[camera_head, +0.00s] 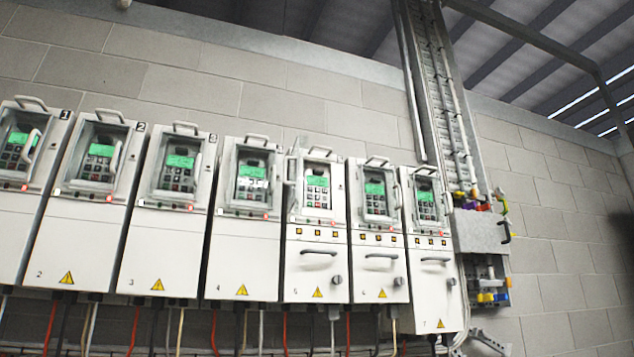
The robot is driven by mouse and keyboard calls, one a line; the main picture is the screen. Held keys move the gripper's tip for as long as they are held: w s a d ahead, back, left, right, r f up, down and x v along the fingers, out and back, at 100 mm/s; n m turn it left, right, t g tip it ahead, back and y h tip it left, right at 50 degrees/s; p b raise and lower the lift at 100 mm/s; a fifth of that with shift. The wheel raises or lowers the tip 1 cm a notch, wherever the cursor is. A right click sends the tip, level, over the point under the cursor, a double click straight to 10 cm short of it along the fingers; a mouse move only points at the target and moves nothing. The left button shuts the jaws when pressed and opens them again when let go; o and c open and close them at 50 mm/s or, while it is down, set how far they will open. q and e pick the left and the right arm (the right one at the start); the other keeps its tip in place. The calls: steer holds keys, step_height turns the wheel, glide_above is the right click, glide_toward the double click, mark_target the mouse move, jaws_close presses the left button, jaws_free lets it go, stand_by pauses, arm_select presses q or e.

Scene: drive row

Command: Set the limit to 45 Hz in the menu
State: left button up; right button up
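A row of several white drive cabinets hangs on the block wall, numbered from 1 at the left to 7 at the right. Each has a keypad panel with a lit green screen, such as those on drive 1 (17,150), drive 2 (98,165), drive 4 (252,180), drive 5 (316,190) and drive 7 (426,205). The text on the screens is too small to read, so the menu and limit values cannot be told. Neither of my grippers is in view.
Red lights glow below several keypads. Drives 5 to 7 have lower door handles (319,252) and round knobs. Cables hang below the cabinets. A vertical cable tray (440,100) and an open grey box (478,232) with coloured parts stand at the right.

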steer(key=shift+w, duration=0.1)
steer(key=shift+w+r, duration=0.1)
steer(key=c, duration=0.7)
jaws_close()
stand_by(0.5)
